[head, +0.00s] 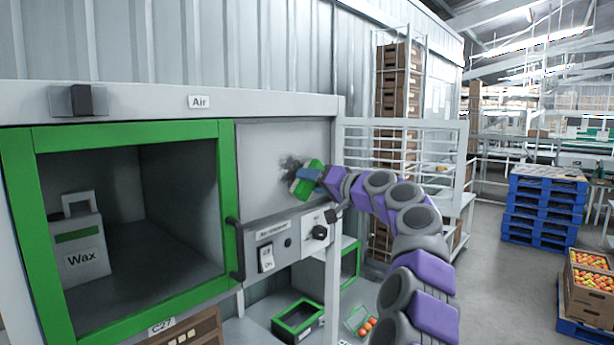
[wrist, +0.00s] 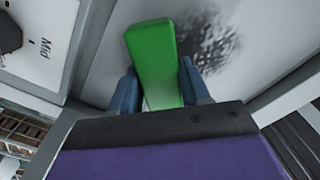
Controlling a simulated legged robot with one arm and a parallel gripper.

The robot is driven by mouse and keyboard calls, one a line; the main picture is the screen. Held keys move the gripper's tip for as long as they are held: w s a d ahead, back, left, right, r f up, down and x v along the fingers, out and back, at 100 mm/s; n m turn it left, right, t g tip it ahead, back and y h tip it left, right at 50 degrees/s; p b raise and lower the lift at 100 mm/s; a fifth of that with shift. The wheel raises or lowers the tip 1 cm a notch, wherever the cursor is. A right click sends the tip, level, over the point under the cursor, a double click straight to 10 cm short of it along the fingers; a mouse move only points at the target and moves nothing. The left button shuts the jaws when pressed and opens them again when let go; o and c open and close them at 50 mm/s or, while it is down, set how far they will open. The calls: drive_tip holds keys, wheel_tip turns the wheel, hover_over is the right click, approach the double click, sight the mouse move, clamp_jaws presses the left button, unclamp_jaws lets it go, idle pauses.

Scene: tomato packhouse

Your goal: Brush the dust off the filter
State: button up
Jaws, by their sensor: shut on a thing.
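A pale grey flat panel (head: 262,150), which I take as the filter, is set upright in the machine front, right of the green-framed opening. A dark dust patch (head: 290,163) marks its right part; the patch also shows in the wrist view (wrist: 208,42). My gripper (head: 310,174) is shut on a green brush (wrist: 153,52), with a blue finger on either side of it. The brush is close to the panel, beside the dust patch. Its bristles are hidden, and I cannot tell whether it touches the panel.
Below the panel is a control strip with a switch (head: 266,259) and a knob (head: 320,232). A door handle (head: 235,248) sticks out to the left. A Wax container (head: 80,246) stands inside the opening. A wire rack (head: 402,150) stands right; open floor lies beyond.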

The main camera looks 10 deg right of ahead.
drive_tip(key=shift+d, duration=0.25)
